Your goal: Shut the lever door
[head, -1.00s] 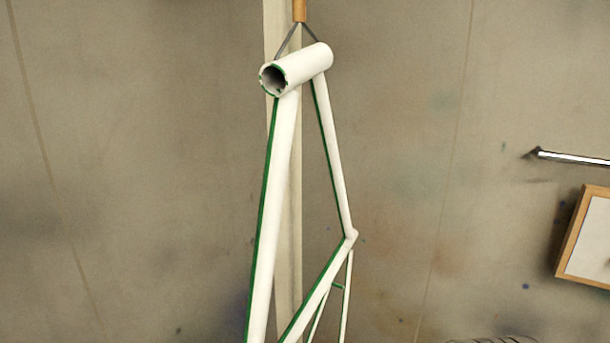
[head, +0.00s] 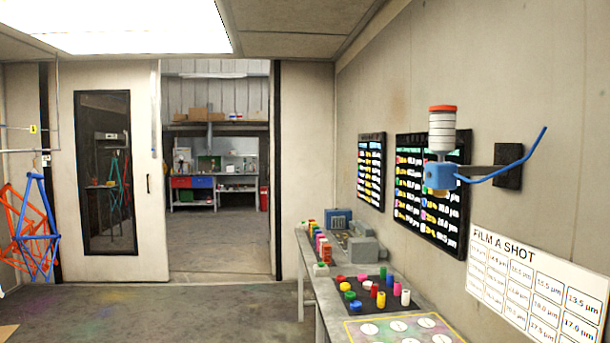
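A pale door panel (head: 155,240) with a tall dark window (head: 106,170) stands at the left of an open doorway (head: 218,245) in the head view. A small dark handle (head: 148,184) is on the panel near its right edge; I cannot tell whether it is a lever. The opening is uncovered and shows a workshop beyond. No other door shows clearly. My gripper is not in view.
Floor (head: 190,305) before the doorway is clear. A long bench (head: 318,285) with coloured pots runs along the right wall. A blue spray device (head: 440,176) juts from that wall. Red and blue bicycle frames (head: 38,235) hang at the left.

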